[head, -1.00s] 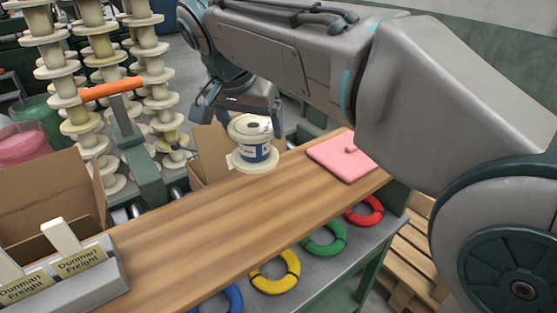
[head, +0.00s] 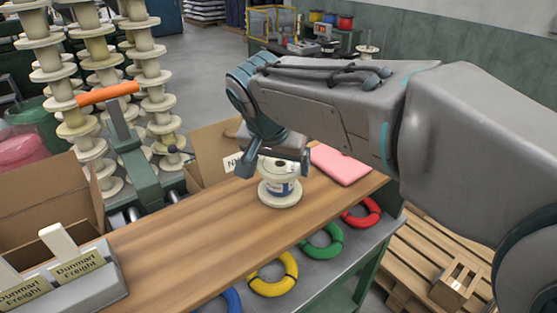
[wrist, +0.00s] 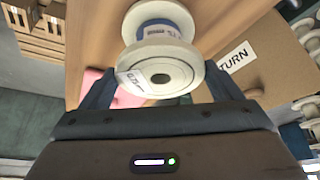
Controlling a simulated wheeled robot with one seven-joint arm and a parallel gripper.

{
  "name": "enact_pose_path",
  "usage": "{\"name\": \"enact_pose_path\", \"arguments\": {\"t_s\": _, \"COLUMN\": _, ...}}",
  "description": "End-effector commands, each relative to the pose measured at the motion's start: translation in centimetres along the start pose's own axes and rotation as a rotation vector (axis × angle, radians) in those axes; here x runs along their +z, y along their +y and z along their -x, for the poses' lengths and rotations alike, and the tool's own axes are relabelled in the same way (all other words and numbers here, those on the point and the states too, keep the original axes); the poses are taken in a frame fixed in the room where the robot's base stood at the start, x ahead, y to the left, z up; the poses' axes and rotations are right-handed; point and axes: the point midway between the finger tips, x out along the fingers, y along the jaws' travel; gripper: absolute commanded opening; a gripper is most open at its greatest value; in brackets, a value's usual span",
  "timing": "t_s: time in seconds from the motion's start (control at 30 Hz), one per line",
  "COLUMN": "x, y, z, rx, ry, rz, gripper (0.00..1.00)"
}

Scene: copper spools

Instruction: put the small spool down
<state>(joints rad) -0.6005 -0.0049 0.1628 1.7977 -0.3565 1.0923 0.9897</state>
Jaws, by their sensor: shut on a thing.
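The small spool (head: 281,187) is cream-white with a blue-and-white label around its core. The gripper is shut on this flange.
A pink pad (head: 338,164) lies right of the spool. Open cardboard boxes (head: 212,152) stand behind the bench. A grey holder with "Dunmart Freight" cards (head: 75,280) sits at the left. Coloured wire coils (head: 272,272) lie on a lower shelf. The middle of the bench is clear.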

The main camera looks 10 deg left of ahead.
Motion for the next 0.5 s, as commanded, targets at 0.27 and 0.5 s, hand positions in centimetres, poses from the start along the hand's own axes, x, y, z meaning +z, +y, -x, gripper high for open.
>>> {"name": "enact_pose_path", "arguments": {"t_s": 0.27, "x": 0.10, "y": 0.01, "z": -0.22, "rx": 0.000, "ry": 0.000, "rz": 0.000, "gripper": 1.00}}
{"name": "enact_pose_path", "arguments": {"t_s": 0.5, "x": -0.02, "y": 0.00, "z": 0.06, "rx": 0.000, "ry": 0.000, "rz": 0.000, "gripper": 1.00}}
